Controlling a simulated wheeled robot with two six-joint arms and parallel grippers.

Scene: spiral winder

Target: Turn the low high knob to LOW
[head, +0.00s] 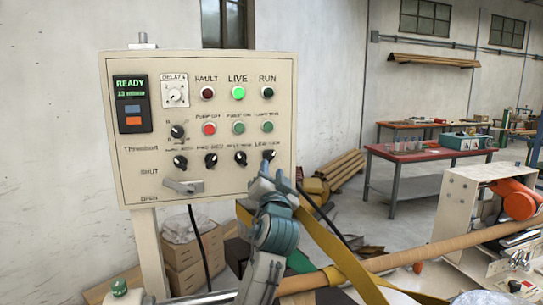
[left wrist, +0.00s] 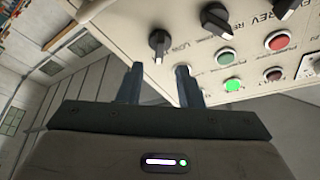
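The low high knob (head: 269,155) is a black pointer knob at the right end of the bottom knob row on the cream control panel (head: 128,187). It also shows in the left wrist view (left wrist: 158,43), with its label beside it, partly legible. Its exact setting is hard to read. My left gripper (head: 272,172) is just below the knob in the head view. In the left wrist view the gripper's two fingers (left wrist: 160,84) are apart with nothing between them, and the knob lies beyond the tips, not touched. My right gripper is not in view.
Other black knobs (head: 240,158) sit left of the low high knob. A grey lever (head: 183,187) is at lower left.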

